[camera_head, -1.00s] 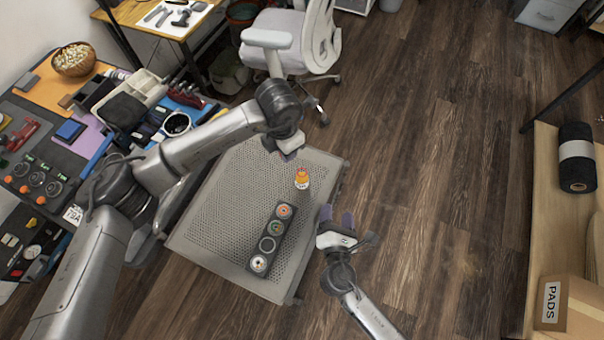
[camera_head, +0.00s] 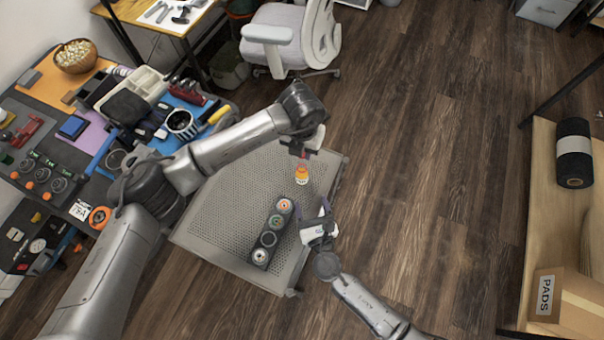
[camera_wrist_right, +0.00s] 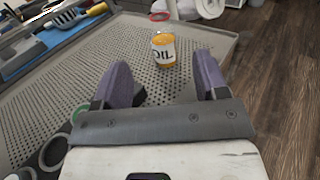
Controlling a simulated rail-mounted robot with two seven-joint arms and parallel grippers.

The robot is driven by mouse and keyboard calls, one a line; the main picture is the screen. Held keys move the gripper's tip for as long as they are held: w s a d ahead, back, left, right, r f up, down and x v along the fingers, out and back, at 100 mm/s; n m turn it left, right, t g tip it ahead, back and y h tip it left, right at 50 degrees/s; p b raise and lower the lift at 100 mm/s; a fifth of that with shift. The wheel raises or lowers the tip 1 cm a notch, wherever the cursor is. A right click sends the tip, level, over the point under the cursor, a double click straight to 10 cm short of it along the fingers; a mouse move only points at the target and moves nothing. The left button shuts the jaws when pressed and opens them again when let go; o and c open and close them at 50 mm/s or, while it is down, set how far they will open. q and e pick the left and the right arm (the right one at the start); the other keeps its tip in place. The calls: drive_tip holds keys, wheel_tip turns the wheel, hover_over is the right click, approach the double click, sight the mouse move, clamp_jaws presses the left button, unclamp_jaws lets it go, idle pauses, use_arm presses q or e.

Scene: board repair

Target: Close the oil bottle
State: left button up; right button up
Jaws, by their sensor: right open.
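The oil bottle (camera_head: 301,176), with orange contents, stands upright on the perforated grey table. In the right wrist view the bottle (camera_wrist_right: 163,50) shows a white "OIL" label. A small red piece (camera_wrist_right: 159,16), which looks like a cap, is above and apart from the bottle, by my left gripper. My left gripper (camera_head: 302,154) is just above the bottle; its fingertips are too small to tell whether they are shut on that piece. My right gripper (camera_head: 318,213) is open and empty, below and right of the bottle; its purple fingers (camera_wrist_right: 163,82) point toward the bottle.
A dark holder with several round cups (camera_head: 270,234) lies on the perforated table (camera_head: 215,215), left of my right gripper. A cluttered workbench (camera_head: 50,105) is at the left. A chair (camera_head: 285,35) stands behind.

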sight(303, 173)
drive_tip(key=x, duration=1.1)
drive_tip(key=shift+w, duration=0.35)
drive_tip(key=shift+r, duration=0.1)
clamp_jaws()
